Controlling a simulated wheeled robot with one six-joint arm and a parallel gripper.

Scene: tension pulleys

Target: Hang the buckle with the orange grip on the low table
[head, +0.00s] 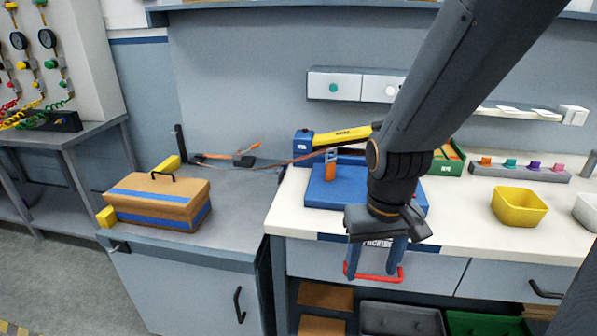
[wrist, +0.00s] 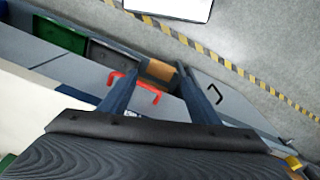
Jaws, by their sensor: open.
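A dark buckle with an orange grip (head: 243,157) lies near the back right edge of the low grey table (head: 237,218). A thin strap runs from it towards the blue device (head: 340,190) on the white bench. Another upright orange grip (head: 331,169) stands on that device. My gripper (head: 376,268) is open and empty in front of the white bench, well right of the buckle. It also shows in the wrist view (wrist: 155,95), pointing down at the bench front and floor. The buckle is not visible in the wrist view.
A wooden box with blue bands (head: 157,203) sits between yellow blocks on the low table. A red handle-like bar (head: 375,278) shows at my fingertips; contact is unclear. A yellow bowl (head: 519,206) and a green tray (head: 447,163) stand on the bench. The low table's right part is clear.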

